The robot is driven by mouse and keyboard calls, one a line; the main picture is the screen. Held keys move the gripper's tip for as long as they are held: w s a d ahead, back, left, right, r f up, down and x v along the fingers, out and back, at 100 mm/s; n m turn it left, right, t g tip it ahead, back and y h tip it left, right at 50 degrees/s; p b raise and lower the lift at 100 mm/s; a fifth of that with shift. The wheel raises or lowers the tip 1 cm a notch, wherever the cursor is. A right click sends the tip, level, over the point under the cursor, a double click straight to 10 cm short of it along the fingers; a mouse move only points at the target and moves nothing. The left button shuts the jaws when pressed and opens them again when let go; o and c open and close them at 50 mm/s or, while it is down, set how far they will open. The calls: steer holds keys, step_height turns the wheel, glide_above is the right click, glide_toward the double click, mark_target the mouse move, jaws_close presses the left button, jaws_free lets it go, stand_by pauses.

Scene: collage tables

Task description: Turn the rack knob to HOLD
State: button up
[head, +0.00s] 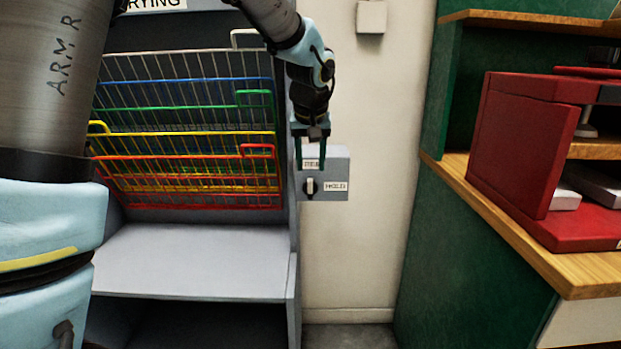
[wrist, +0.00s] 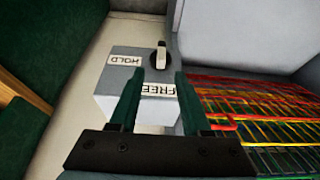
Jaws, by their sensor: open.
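The rack knob (head: 310,187) is a small dark dial with a pale pointer on a grey box (head: 337,165) at the right side of the drying rack. Its pointer stands upright in the head view, towards the upper label, which reads FREE in the wrist view (wrist: 159,88). The HOLD label (head: 336,186) is to the knob's right. In the wrist view the knob (wrist: 161,56) lies beyond the fingertips. My gripper (head: 311,168) is open and empty, with its fingers pointing down just above the knob and apart from it.
The drying rack (head: 185,206) with coloured wire shelves stands left of the box, above a grey ledge (head: 190,262). A small pale box (head: 371,17) is on the wall above. A green and wood bench (head: 480,225) with a red machine (head: 515,145) stands at right.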

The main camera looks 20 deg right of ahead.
mark_target(310, 180)
steer(key=shift+x, duration=2.65)
steer(key=shift+a, duration=0.1)
steer(key=shift+s, duration=0.1)
jaws_close()
steer(key=shift+a, duration=0.1)
